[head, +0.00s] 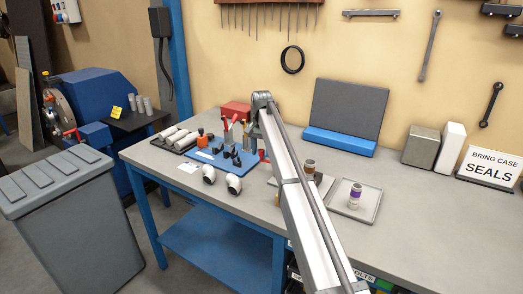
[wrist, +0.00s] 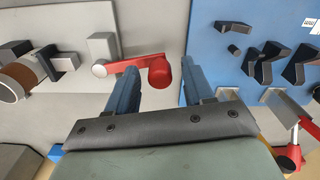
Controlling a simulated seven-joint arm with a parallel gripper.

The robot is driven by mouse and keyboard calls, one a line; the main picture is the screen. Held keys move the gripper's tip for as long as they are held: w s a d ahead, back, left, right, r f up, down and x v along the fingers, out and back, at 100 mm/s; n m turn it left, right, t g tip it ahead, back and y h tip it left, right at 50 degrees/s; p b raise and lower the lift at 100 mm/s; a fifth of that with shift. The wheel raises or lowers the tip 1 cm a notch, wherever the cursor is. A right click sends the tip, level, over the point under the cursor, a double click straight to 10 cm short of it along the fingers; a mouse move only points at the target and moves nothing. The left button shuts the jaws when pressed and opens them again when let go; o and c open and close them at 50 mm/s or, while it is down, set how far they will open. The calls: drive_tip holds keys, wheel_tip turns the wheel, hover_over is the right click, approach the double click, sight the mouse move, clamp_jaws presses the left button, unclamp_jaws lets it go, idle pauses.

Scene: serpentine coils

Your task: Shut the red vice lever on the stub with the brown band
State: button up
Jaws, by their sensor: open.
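In the wrist view, the red vice lever (wrist: 130,66) extends right from a pivot beside the vice's grey block, ending in a rounded red knob. The stub with the brown band (wrist: 24,72) lies at the left, next to dark jaws. In the head view, the brown-banded stub (head: 309,165) is just right of my arm. My gripper (wrist: 157,72) is open and empty. Its two blue-grey fingers stand either side of the lever's knob end in the picture; I see no contact and cannot tell the height gap. My arm hides the gripper in the head view.
A blue board (head: 205,157) with dark clips and red-handled tools lies left of my arm. A tray (head: 371,208) with a purple-banded stub (head: 355,193) is to the right. White elbow fittings (head: 233,184) lie near the front edge.

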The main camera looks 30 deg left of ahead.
drive_tip(key=shift+r, duration=0.1)
wheel_tip(320, 180, up, 14)
idle(0.5)
drive_tip(key=shift+f, duration=0.2)
